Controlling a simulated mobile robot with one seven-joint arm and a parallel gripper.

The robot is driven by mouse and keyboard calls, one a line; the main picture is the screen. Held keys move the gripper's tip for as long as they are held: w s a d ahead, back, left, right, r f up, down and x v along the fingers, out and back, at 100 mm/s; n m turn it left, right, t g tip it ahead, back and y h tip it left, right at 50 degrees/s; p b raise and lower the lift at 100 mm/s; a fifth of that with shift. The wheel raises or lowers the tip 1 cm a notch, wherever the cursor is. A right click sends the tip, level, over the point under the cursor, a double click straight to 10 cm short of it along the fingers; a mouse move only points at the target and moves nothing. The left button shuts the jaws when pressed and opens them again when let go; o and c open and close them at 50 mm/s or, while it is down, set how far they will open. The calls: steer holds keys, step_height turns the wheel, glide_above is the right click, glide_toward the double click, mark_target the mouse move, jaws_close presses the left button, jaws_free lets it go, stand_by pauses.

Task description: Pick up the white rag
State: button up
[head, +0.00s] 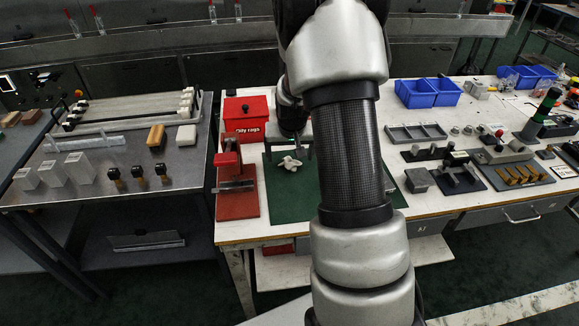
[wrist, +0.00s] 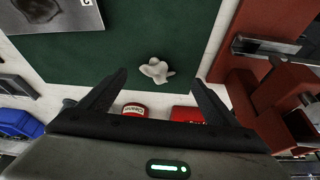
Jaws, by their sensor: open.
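The white rag (head: 289,163) is a small crumpled piece lying on the green mat (head: 285,202) on the white workbench. It also shows in the wrist view (wrist: 156,70), where it lies beyond the fingertips and roughly between their lines. My gripper (wrist: 155,82) is open and empty, with its two dark fingers spread apart and the rag not touched by either. In the head view my gripper (head: 292,146) is above the mat by the rag, partly hidden by my arm.
A red bin labelled "Oily rags" (head: 246,118) stands behind the mat's left side. A red vise-like fixture (head: 234,188) stands left of the mat. Blue bins (head: 428,92) and small fixtures fill the bench to the right. A metal table (head: 100,170) is at left.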

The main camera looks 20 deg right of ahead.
mark_target(290, 162)
steer(key=shift+d+b+x, duration=0.1)
steer(key=shift+b+x, duration=0.15)
steer(key=shift+x, duration=1.3)
steer(key=shift+d+b+x, duration=0.15)
steer(key=shift+b+x, duration=0.05)
steer(key=shift+x, duration=1.35)
steer(key=shift+w+r, duration=0.15)
steer(key=shift+c, duration=0.6)
steer(key=c, duration=1)
